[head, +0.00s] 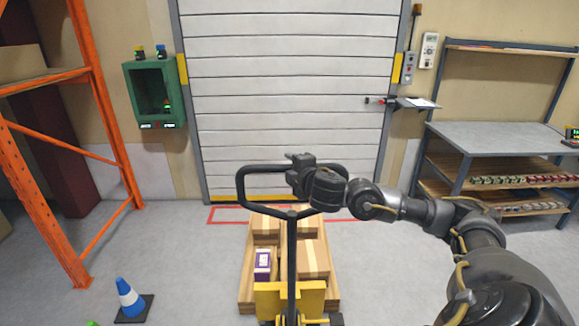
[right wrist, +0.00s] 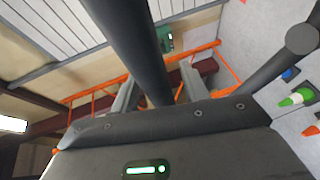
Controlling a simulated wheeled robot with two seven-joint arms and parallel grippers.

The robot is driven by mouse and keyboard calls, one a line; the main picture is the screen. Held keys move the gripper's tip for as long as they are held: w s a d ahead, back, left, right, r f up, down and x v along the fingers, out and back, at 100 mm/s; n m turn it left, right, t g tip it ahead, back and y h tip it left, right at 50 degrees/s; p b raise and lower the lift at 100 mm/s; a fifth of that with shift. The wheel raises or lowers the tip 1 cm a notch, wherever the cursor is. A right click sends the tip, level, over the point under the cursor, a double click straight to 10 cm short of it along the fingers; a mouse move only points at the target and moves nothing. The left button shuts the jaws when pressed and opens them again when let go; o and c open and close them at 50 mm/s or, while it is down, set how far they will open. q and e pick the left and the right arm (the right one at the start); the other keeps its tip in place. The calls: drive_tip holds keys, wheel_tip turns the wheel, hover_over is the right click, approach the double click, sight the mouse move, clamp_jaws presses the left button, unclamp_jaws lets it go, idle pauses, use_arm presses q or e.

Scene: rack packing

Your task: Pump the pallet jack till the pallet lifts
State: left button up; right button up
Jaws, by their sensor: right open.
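The pallet jack has a black handle (head: 243,184) with a loop at the top and a yellow body (head: 290,301) below. The wooden pallet (head: 246,287) sits in front of it, loaded with brown boxes (head: 314,258) and a purple box (head: 263,262); whether it touches the floor is hard to tell. My right gripper (head: 294,171) is at the loop's top bar. In the right wrist view the dark handle bar (right wrist: 130,42) runs between the open fingers (right wrist: 158,92). My left gripper is not in view.
An orange rack (head: 97,95) and a blue-white cone (head: 130,298) stand at the left. A closed shutter door (head: 290,90) is behind the pallet, with a red floor outline (head: 222,216) before it. A grey workbench (head: 495,137) stands at the right.

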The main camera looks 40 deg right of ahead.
drive_tip(key=shift+w+d+f, duration=0.1)
drive_tip(key=shift+w, duration=0.4)
clamp_jaws()
drive_tip(key=shift+f, duration=0.1)
